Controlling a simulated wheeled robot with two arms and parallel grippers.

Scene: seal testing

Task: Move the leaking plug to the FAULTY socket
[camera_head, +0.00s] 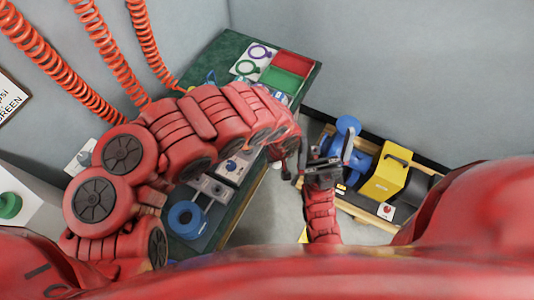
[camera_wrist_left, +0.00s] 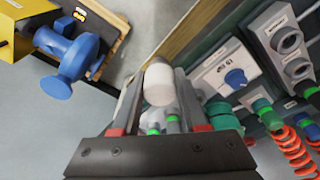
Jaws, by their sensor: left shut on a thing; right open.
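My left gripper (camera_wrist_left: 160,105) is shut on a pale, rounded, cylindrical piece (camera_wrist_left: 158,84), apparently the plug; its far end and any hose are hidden. Behind it, small green-ringed parts (camera_wrist_left: 172,124) show between the fingers. In the head view my left arm crosses the bench and largely hides its own gripper. Grey socket blocks (camera_wrist_left: 288,38) stand at the upper right of the left wrist view. Their labels are too small to read, so I cannot tell which is FAULTY. My right gripper (camera_head: 325,163) is open and empty, in front of the wooden-edged stand.
A blue pump (camera_head: 348,127) and a yellow motor cover (camera_head: 386,178) stand at right. Orange coiled hoses (camera_head: 98,42) hang at left. Grey floor separates bench and pump stand.

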